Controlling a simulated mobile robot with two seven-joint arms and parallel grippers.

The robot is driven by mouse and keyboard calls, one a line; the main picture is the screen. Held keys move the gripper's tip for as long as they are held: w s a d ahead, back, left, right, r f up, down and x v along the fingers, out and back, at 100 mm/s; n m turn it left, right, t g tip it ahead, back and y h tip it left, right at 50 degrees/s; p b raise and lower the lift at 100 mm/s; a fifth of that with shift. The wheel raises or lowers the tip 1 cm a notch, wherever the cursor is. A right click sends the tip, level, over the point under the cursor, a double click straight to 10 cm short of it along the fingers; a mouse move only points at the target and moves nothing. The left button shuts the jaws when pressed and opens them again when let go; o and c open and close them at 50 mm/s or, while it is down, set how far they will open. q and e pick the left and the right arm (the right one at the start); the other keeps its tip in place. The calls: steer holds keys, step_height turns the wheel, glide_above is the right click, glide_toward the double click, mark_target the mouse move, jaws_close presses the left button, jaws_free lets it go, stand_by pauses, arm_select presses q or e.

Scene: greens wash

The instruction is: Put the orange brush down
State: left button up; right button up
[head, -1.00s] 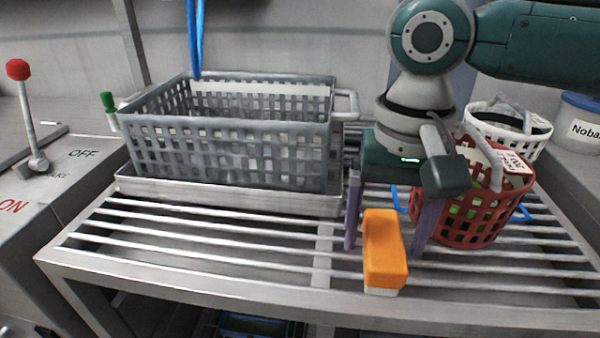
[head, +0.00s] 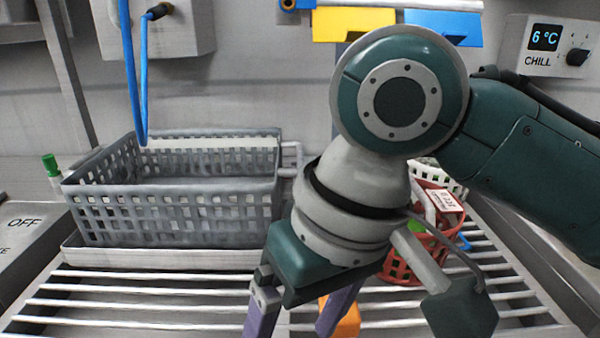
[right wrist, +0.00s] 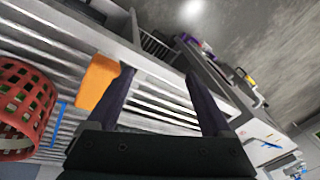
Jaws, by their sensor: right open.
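The orange brush (head: 350,322) lies on the slatted metal rack (head: 150,291), partly hidden behind a finger of my right gripper (head: 297,318) in the head view. The brush (right wrist: 96,83) shows more fully in the right wrist view, just left of the gripper's left finger and outside the jaws. My right gripper (right wrist: 158,77) is open, with nothing between its fingers. My left gripper is in neither view.
A grey perforated crate (head: 180,215) sits on a tray (head: 160,259) at the rack's left. A red basket (head: 400,268) with green contents stands at the right, a white basket (head: 455,183) behind it. A blue cable (head: 133,80) hangs above the crate.

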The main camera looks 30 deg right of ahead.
steer(key=s+d+f+n+t+h, duration=0.2)
steer(key=s+d, duration=0.4)
steer(key=s, duration=0.5)
steer(key=shift+f, duration=0.45)
